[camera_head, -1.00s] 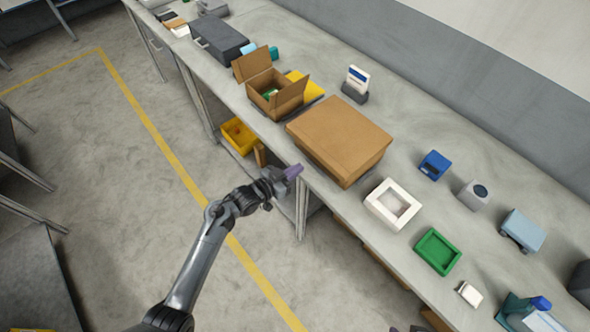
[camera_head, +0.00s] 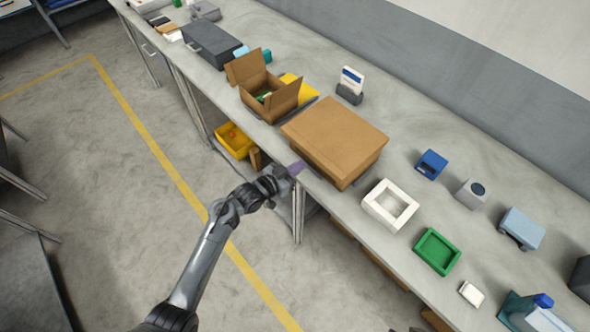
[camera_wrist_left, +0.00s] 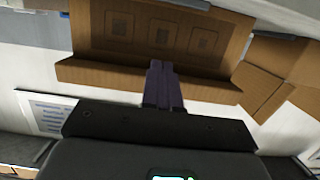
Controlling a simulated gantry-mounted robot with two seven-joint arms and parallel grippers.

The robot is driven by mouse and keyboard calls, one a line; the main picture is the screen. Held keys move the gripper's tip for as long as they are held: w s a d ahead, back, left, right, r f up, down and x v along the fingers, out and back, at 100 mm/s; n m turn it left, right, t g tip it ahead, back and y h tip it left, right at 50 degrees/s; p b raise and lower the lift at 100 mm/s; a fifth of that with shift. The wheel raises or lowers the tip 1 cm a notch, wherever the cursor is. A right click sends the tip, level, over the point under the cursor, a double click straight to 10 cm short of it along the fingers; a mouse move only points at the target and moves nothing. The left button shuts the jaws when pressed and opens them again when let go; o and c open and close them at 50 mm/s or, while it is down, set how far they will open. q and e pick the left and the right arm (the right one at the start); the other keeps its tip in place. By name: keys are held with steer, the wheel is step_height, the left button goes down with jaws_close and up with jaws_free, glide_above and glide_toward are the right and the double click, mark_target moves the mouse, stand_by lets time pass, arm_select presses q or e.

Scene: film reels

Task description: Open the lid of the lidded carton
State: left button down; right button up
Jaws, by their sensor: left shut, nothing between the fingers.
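The lidded carton (camera_head: 335,138) is a large brown box on the grey workbench, its flat lid closed. In the left wrist view the carton (camera_wrist_left: 110,28) shows a side with printed square marks and a projecting brown edge (camera_wrist_left: 90,72). My left gripper (camera_head: 298,167) is at the carton's near left side, low by the bench edge. Its purple fingers are together and empty; they also show in the left wrist view (camera_wrist_left: 162,85), overlapping the brown edge. I cannot tell whether they touch it. My right gripper is not in view.
An open smaller carton (camera_head: 268,98) with raised flaps stands left of the lidded carton. A white frame-like tray (camera_head: 372,208) and a green tray (camera_head: 418,254) lie to its right. A yellow bin (camera_head: 236,150) sits below the bench. The bench behind the carton is mostly clear.

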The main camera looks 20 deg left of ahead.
arm_select(q)
steer(key=shift+r+b+x, duration=0.15)
steer(key=shift+b+x, duration=0.2)
steer(key=shift+x, duration=0.35)
steer(key=shift+r+b+x, duration=0.1)
steer(key=shift+b+x, duration=0.2)
steer(key=shift+x, duration=0.4)
steer(key=shift+s+p, duration=0.15)
steer(key=shift+p, duration=0.2)
steer(key=shift+r+p, duration=0.9)
steer(key=shift+r, duration=0.25)
step_height(320, 180, up, 5)
steer(key=p, duration=0.4)
glide_above(308, 156)
steer(key=shift+s, duration=0.1)
